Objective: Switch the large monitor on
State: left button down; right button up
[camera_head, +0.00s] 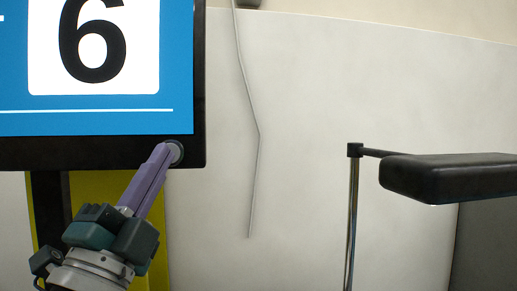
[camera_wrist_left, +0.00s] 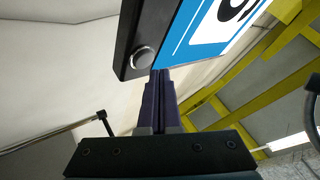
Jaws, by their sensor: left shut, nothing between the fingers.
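The large monitor (camera_head: 190,80) fills the upper left of the head view. Its screen shows a blue picture with a black 6 on a white panel. A round grey button (camera_head: 176,151) sits in the lower right corner of its black frame. My left gripper (camera_head: 167,154) is shut and empty, with its purple fingertips overlapping the button in this view. In the left wrist view the button (camera_wrist_left: 143,58) shows whole, and the fingertips (camera_wrist_left: 160,74) are just beside it at the frame's edge. I cannot tell whether they touch the monitor. My right gripper is out of view.
A black padded bar (camera_head: 445,177) on a thin metal post (camera_head: 352,220) stands at the right. A thin cable (camera_head: 257,150) hangs on the pale wall. A yellow support (camera_head: 100,190) stands below the monitor. The space between monitor and post looks clear.

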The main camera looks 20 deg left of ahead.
pick_arm(q)
jog(key=s+d, duration=0.1)
jog(key=s+d+p, duration=0.1)
jog(key=s, duration=0.1)
jog(key=s+p, duration=0.1)
jog(key=shift+s+d, duration=0.25)
jog(key=shift+d, duration=0.15)
jog(key=d+f+n+g+h+p, duration=0.2)
jog(key=d+f+g+h+p, duration=0.45)
jog(key=d+g+p, duration=0.35)
jog(key=s+a+f+n+g+y+p, duration=0.1)
jog(key=s+a+n+g+p, duration=0.1)
jog(key=s+n+g, duration=0.55)
jog(key=s+a+f+n+g+y+p, duration=0.1)
jog(key=s+a+n+g+y+p, duration=0.3)
jog(key=s, duration=0.7)
notch_tip(320, 180, up, 37)
jog(key=d+m+h+p, duration=0.1)
jog(key=h+p, duration=0.1)
jog(key=p, duration=3.3)
jog(key=shift+w+m+g, duration=0.3)
jog(key=shift+m+g, duration=0.05)
jog(key=shift+g, duration=0.1)
